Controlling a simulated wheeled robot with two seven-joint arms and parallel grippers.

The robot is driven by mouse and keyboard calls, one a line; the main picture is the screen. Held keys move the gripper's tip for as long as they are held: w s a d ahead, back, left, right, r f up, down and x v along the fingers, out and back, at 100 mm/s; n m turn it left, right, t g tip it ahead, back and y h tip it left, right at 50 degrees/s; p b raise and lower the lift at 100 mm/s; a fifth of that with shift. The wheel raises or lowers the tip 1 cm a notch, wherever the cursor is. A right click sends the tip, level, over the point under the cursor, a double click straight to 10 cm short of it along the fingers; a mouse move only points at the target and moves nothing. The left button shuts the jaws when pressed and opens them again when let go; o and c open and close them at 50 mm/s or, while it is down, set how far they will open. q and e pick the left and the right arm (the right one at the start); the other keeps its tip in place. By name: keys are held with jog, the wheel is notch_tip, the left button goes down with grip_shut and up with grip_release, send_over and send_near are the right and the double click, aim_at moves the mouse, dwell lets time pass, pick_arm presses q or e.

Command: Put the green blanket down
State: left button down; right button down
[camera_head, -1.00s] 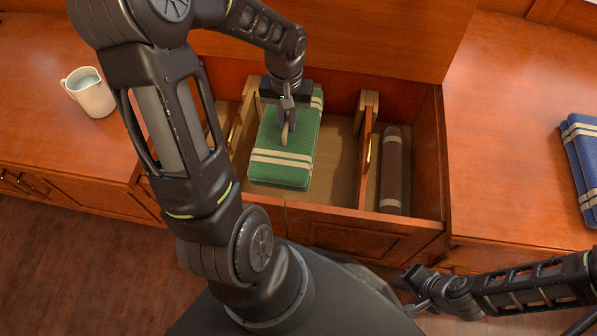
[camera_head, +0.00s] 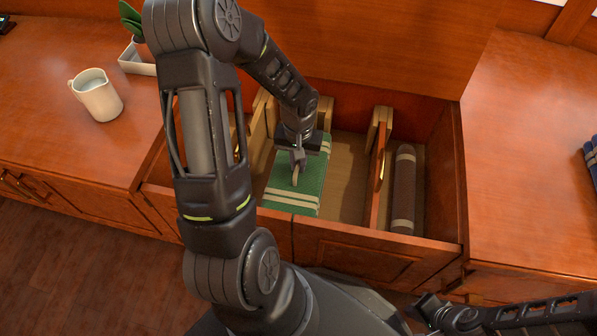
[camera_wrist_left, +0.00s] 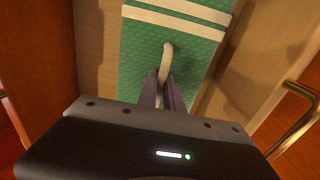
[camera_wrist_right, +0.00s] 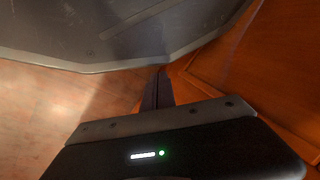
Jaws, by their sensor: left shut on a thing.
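The green blanket (camera_head: 291,197), folded with cream stripes, is inside the middle compartment of the open wooden chest (camera_head: 340,222). It also shows in the left wrist view (camera_wrist_left: 135,60), lying between the side dividers. My left gripper (camera_head: 296,178) is above it, shut on its cream loop (camera_wrist_left: 166,60), and points down. The front wall hides the blanket's lower edge, so I cannot tell whether it touches the compartment floor. My right gripper (camera_wrist_right: 158,88) is shut and empty, low in front of the chest near my base.
A white mug (camera_head: 97,95) and a potted plant (camera_head: 133,28) are on the left top. A blue striped thing (camera_head: 592,160) is at the right edge.

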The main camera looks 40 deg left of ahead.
pick_arm(q)
jog(key=shift+f+b, duration=0.9)
jog(key=shift+f, duration=1.3)
jog(key=shift+f, duration=0.2)
jog(key=c, duration=1.5)
grip_release()
jog(key=shift+r, duration=0.15)
